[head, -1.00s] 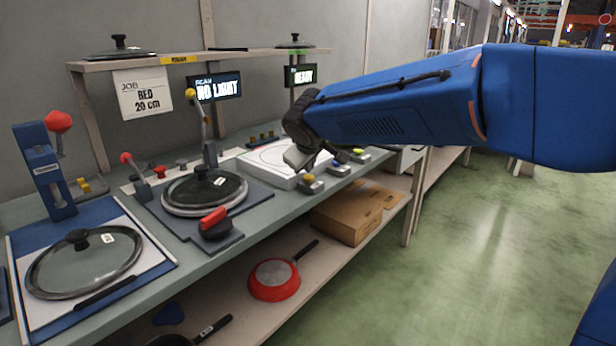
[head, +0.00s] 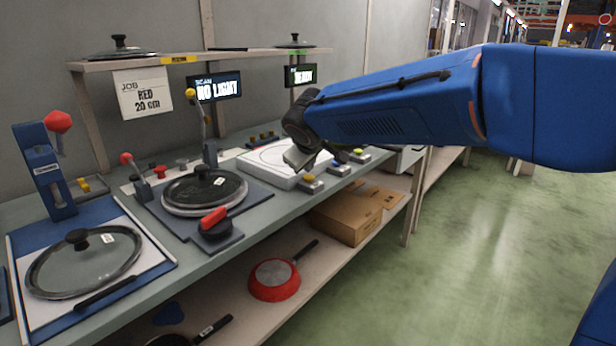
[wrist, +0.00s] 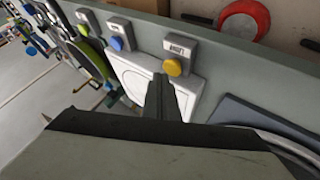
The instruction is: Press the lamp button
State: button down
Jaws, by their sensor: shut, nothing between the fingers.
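Three push buttons stand on grey blocks along the bench's front edge: a yellow button (head: 309,178), a blue button (head: 338,165) and a yellow-green button (head: 358,151). The wrist view shows the yellow button (wrist: 173,67), the blue button (wrist: 117,43) and the green one (wrist: 84,30). A label beside the yellow button is too blurred to read surely, so I cannot tell which is the lamp button. My gripper (wrist: 164,90) is shut and empty. In the wrist view its tips appear just beside the yellow button; contact cannot be told. In the head view my gripper (head: 299,158) is over the white plate.
The white plate (head: 255,162) lies beside the buttons. A display (head: 218,87) reads "NO LIGHT". A lidded pan (head: 204,192), a red-handled knob (head: 214,222) and several levers stand to the left. A cardboard box (head: 347,222) and red pan (head: 274,281) are on the lower shelf.

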aim_at(309, 179)
jog(key=shift+f, duration=0.15)
dwell(0.4)
jog(key=shift+f, duration=0.45)
dwell(0.5)
jog(key=shift+r, duration=0.6)
notch_tip(309, 179, up, 6)
dwell(0.9)
